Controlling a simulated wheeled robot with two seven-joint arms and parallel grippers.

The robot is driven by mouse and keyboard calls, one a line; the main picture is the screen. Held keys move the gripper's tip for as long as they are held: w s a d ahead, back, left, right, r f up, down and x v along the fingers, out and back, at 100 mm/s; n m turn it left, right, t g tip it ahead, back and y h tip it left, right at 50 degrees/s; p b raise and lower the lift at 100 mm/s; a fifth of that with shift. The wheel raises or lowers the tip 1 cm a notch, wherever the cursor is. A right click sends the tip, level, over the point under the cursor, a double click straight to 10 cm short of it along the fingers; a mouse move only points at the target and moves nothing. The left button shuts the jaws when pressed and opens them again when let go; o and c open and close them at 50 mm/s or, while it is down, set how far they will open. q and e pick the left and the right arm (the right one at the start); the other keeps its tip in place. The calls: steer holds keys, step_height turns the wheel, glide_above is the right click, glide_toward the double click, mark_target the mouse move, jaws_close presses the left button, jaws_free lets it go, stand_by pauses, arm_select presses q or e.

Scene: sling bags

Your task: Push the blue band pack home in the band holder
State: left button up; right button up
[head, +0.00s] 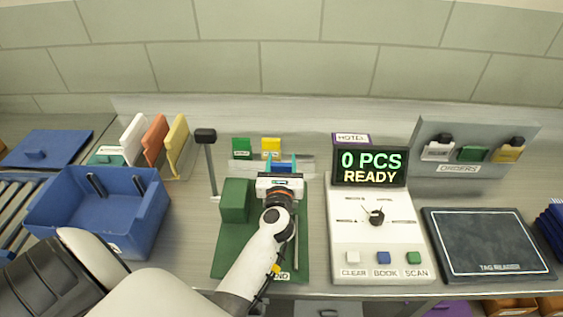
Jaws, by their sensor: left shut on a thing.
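My left gripper (282,166) reaches in from the lower left over the upper part of a green station (225,262). Its two teal fingers are shut on the blue band pack (283,168), which shows as a small blue strip between them. The station has a raised green block (234,200) left of the gripper and a label ending in "ND", partly hidden by my arm. I cannot tell which part is the band holder or how deep the pack sits, since my gripper covers that spot. My right gripper is not in view.
Green (241,148) and yellow (271,147) cards stand behind the gripper. A black-topped post (206,136) stands left. A white console (350,235) with a "0 PCS READY" display (370,166) is close on the right. A blue bin (60,215) and a dark tag reader (487,243) lie farther out.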

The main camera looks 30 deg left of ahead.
arm_select(q)
steer(key=shift+f+b, duration=0.65)
steer(key=shift+f, duration=0.15)
steer(key=o, duration=1)
steer(key=shift+o, duration=0.2)
